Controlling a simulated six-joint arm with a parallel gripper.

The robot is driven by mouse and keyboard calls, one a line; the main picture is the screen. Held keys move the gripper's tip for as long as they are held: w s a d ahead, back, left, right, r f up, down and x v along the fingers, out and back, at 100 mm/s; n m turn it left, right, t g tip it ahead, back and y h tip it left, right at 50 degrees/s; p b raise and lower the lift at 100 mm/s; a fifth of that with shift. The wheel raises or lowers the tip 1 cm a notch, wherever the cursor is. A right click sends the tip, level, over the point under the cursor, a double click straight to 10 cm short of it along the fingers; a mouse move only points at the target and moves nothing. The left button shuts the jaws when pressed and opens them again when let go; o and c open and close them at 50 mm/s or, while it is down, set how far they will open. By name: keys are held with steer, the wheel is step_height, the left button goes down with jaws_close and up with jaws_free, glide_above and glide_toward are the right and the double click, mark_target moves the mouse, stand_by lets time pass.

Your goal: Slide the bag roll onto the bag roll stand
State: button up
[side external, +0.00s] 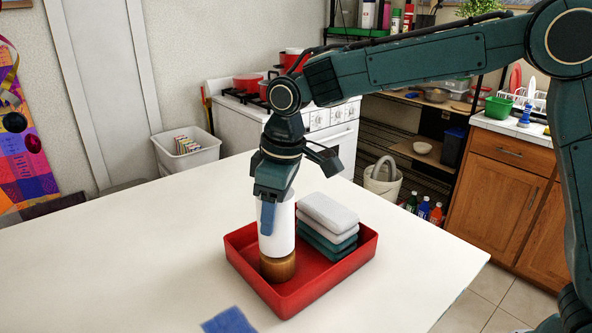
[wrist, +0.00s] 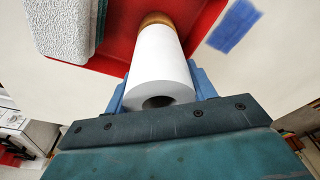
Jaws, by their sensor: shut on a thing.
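The bag roll (side external: 284,235) is a white upright cylinder in the side external view. It also shows in the wrist view (wrist: 160,62), with its dark hollow core facing the camera. My gripper (side external: 268,222) points down and is shut on the roll, with blue fingers on either side of it. A round brown wooden piece (side external: 278,267), seemingly the bag roll stand, is in the red tray directly below the roll. It shows at the far end of the roll in the wrist view (wrist: 160,18). No gap shows between them; I cannot tell whether a peg is inside the core.
The red tray (side external: 347,275) stands on the white table (side external: 130,270). A stack of white and teal folded cloths (side external: 328,214) is in the tray, right of the roll. A blue cloth patch (side external: 229,321) lies in front of the tray. The table's left part is clear.

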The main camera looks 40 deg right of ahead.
steer(key=shift+f, duration=0.7)
steer(key=o, duration=1.1)
steer(key=shift+r, duration=0.1)
steer(key=r, duration=0.4)
steer(key=s+d+r, duration=0.1)
steer(key=r, duration=0.8)
steer(key=shift+s+d+r, duration=0.1)
steer(key=shift+s+d, duration=0.05)
steer(key=shift+s, duration=0.15)
steer(key=shift+r, duration=0.15)
